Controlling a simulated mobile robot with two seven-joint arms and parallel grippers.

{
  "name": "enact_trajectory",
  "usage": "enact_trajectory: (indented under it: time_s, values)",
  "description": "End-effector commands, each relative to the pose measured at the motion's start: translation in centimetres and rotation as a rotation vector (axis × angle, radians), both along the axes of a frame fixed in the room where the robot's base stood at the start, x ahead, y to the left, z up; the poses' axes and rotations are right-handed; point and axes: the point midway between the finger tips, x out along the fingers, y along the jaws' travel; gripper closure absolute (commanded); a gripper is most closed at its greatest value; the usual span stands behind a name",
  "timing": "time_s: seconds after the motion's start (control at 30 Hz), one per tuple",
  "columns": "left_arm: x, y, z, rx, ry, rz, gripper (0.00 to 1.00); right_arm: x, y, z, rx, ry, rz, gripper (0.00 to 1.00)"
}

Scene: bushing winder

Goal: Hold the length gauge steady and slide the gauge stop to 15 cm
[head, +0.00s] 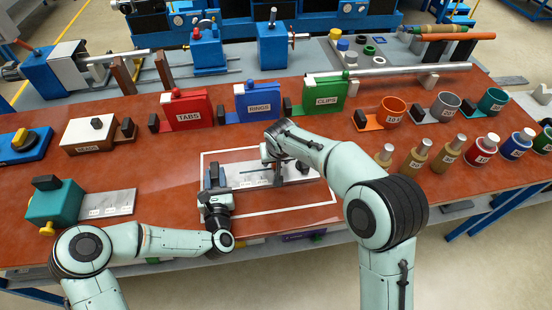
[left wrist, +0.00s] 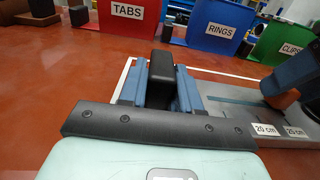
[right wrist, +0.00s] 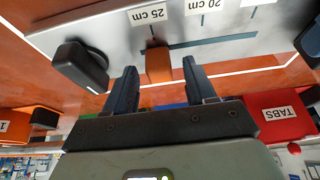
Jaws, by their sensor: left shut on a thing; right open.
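The length gauge (head: 240,170) is a grey plate lying inside a white outline on the red-brown table. My left gripper (head: 214,187) is shut on the black block (left wrist: 167,75) at the gauge's left end. The gauge stop (right wrist: 158,62) is a small orange block beside the 25 cm mark in the right wrist view, which shows the gauge upside down. My right gripper (right wrist: 163,88) is open, with a finger on either side of the stop and visible gaps. In the head view, my right gripper (head: 277,175) largely hides the stop. The 15 cm mark is not readable.
A slot (right wrist: 212,42) runs along the gauge from near the stop. A second black block (right wrist: 80,65) stands at the gauge's other end. Red TABS (head: 188,108), blue RINGS (head: 258,102) and green CLIPS (head: 325,96) bins stand behind.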

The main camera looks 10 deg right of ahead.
Motion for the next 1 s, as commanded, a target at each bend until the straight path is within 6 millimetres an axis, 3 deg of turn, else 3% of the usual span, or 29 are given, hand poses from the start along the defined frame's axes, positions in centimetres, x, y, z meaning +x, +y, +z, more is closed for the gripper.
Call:
enact_trajectory:
  time_s: [0.23, 0.4, 0.63, 1.0]
  values:
    - [0.0, 0.0, 0.0, 0.0, -0.001, 0.0, 1.0, 0.0, 0.0, 0.0, 0.0, 0.0, 0.0, 0.45]
    - [0.0, 0.0, 0.0, 0.0, -0.001, 0.0, 1.0, 0.0, 0.0, 0.0, 0.0, 0.0, 0.0, 1.0]
    - [0.0, 0.0, 0.0, 0.0, -0.001, 0.0, 1.0, 0.0, 1.0, 0.0, 0.0, 0.0, 0.004, 1.0]
    - [0.0, -0.1, 0.0, -0.001, -0.001, -0.002, 1.0, 0.0, 9.5, 0.0, 0.0, -0.001, 0.004, 1.0]
